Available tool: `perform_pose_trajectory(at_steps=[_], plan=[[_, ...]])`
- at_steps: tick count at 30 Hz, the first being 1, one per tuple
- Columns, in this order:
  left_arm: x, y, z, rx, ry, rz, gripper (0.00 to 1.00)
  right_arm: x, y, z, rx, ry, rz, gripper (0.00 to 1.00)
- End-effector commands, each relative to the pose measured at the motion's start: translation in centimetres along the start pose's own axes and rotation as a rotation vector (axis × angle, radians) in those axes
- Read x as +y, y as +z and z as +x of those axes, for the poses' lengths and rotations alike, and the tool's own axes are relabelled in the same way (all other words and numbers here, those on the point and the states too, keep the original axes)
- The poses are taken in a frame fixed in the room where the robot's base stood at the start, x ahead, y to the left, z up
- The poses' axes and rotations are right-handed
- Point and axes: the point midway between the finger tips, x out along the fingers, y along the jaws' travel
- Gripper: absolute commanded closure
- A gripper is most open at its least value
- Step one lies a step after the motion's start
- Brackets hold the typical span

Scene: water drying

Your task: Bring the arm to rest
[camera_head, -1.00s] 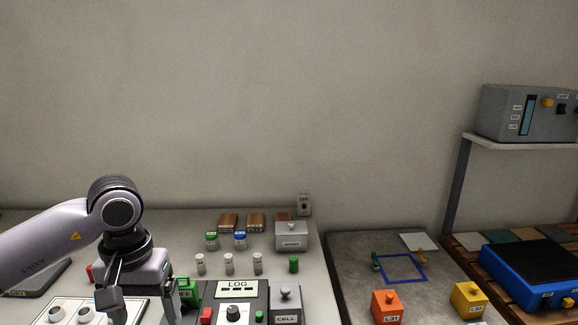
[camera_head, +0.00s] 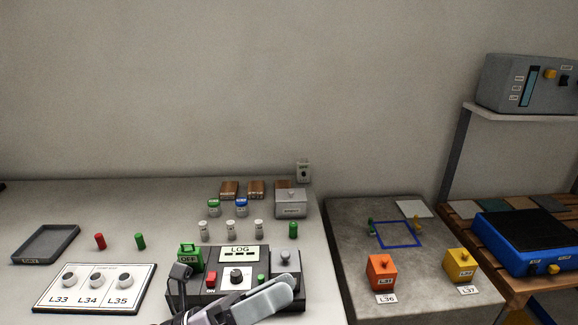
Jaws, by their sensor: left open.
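My left gripper (camera_head: 236,281) shows at the bottom centre of the head view, cut off by the lower edge. Its two fingers are spread apart, one dark and one light grey, with nothing visible between them. It is in front of the dark LOG unit (camera_head: 208,283) and hides part of that unit's front. I cannot tell whether it touches the unit. Most of my left arm is out of view. My right gripper is not in view.
Several vials stand behind the LOG unit. Orange (camera_head: 382,272) and yellow (camera_head: 460,265) blocks sit on the right slab.

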Motion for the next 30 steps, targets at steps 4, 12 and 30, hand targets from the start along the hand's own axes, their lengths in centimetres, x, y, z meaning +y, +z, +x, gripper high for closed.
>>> perform_pose_trajectory(at_steps=[4, 12, 30], plan=[[3.6, 1.1, -3.8, -0.323, 0.163, -0.471, 0.18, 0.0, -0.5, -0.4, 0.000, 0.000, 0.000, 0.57], [10.3, -3.7, -16.1, -0.967, 0.398, -1.298, 0.18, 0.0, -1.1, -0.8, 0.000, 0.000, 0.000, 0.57], [10.2, -16.4, -29.6, -1.733, 0.525, -1.975, 0.18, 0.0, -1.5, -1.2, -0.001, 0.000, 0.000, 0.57]])
